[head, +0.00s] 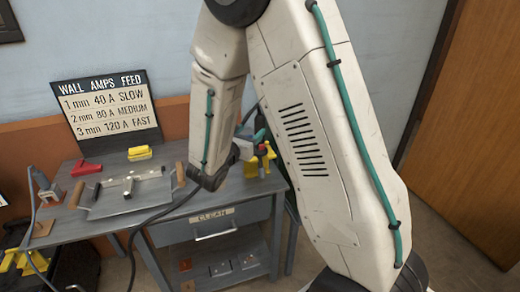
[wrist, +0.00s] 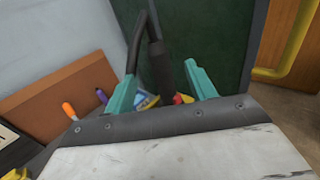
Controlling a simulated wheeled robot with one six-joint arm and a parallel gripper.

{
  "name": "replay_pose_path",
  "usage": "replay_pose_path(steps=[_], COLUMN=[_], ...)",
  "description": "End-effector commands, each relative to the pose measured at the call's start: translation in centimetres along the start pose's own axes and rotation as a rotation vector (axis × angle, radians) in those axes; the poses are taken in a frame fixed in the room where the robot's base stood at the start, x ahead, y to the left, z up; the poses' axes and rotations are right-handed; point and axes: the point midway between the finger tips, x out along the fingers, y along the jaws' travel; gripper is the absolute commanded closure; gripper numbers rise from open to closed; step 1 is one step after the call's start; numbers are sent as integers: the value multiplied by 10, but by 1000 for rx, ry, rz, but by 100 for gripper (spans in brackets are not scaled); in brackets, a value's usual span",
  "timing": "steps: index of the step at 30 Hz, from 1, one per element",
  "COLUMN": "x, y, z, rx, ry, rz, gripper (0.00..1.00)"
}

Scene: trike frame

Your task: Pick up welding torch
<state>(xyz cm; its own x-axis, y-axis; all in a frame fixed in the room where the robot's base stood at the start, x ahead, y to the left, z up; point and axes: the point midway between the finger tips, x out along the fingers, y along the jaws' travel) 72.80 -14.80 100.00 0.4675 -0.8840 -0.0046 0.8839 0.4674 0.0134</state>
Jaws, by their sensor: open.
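My gripper (wrist: 162,90) is open, with one teal finger on each side in the wrist view. A dark rod with a thicker dark grip (wrist: 165,72), which looks like the welding torch, stands between the fingers or just beyond them; I cannot tell if they touch it. A black cable crosses near the left finger. In the head view my gripper (head: 258,138) is at the bench's right end, by a yellow stand (head: 252,168) with a grey and red piece. My arm hides part of this spot, and the torch is not clear there.
The grey bench (head: 130,215) carries a tray with wooden handles (head: 128,194), a red block (head: 86,168), yellow pieces (head: 139,153) and a grey tool with a cable (head: 44,186) at left. A sign (head: 106,104) stands behind. A dark green panel (wrist: 205,40) rises beyond my gripper.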

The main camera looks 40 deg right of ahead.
Motion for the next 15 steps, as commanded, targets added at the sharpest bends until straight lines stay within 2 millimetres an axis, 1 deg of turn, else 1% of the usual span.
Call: replay_pose_path(steps=[3,8,11,15], x=[8,26,39,61], y=[5,4,3,1], z=[-4,-4,-5,-7], rx=[-16,-16,-15,-14], ry=[-6,-5,-5,-4], rz=[20,19,18,16], gripper=[44,44,44,44])
